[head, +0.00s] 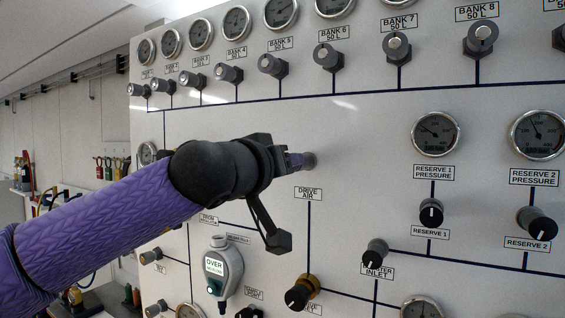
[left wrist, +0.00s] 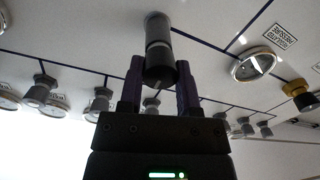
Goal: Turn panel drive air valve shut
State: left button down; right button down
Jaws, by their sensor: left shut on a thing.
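The drive air valve is a dark grey knob (head: 309,160) on the white panel, just above the "DRIVE AIR" label (head: 308,193). My left gripper (head: 298,161) reaches it from the left and is shut on it. In the left wrist view the knob (left wrist: 159,45) is a dark cylinder with a light ring, standing out from the panel. The two purple fingers of my left gripper (left wrist: 160,85) are on either side of it. The fingers partly hide the knob in the head view, and its pointer cannot be made out. My right gripper is not in view.
Bank valve knobs (head: 328,56) run along the top under gauges. Reserve knobs (head: 431,213) are at the right. A yellow-collared knob (head: 299,296) and a dark inlet knob (head: 375,253) stick out below. A grey handheld device (head: 222,268) hangs at lower left.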

pick_arm(q)
jog(key=shift+f+m, duration=0.15)
jog(key=shift+m, duration=0.15)
jog(key=shift+c, duration=1.6)
grip_release()
jog(key=b+v, duration=0.4)
jog(key=v, duration=0.6)
jog(key=shift+b, duration=0.4)
jog(key=shift+d, duration=0.15)
